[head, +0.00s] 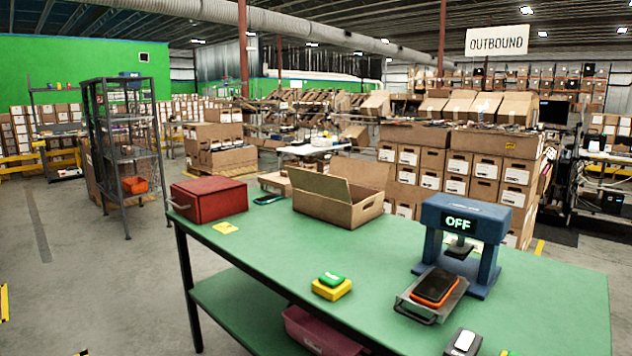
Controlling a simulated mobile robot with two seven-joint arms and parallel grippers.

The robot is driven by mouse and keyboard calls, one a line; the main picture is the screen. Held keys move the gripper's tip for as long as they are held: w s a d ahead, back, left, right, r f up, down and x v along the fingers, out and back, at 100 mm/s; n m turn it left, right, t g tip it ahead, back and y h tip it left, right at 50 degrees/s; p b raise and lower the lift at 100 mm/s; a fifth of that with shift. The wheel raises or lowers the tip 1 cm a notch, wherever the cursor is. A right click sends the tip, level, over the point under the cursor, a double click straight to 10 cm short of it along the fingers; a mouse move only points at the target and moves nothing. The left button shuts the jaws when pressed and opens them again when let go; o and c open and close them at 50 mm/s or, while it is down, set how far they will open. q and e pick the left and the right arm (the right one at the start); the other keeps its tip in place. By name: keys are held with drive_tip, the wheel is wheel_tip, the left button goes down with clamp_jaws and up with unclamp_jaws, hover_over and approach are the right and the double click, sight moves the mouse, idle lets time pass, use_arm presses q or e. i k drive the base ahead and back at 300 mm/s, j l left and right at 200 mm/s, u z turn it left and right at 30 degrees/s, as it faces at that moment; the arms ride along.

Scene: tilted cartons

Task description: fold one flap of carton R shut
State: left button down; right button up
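One open brown carton (340,212) stands near the back edge of the green table, with a dark hand hole in its right side. No label marks it as carton R. One flap (318,184) stands up slanting along its front left side. Another larger flap or panel (361,172) stands up behind it at the back. The inside shows only partly, and its floor is hidden. Neither of my grippers is in the head view, so nothing of mine touches the carton here.
The green table (390,262) is mostly bare around the carton. A red box (208,197) stands to its left. A yellow block with a green button (332,286) is in front. A blue press reading OFF (462,224) and an orange-and-black device on a tray (434,287) stand right.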

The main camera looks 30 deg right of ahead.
sight(332, 187)
drive_tip(key=i+j+z, duration=0.15)
drive_tip(key=i+z, duration=0.15)
drive_tip(key=z, duration=0.15)
drive_tip(key=i+j+z, duration=0.55)
drive_tip(key=z, duration=0.3)
drive_tip(key=i+j+z, duration=0.15)
drive_tip(key=j+z, duration=0.75)
drive_tip(key=i+j, duration=0.05)
drive_tip(key=j, duration=0.05)
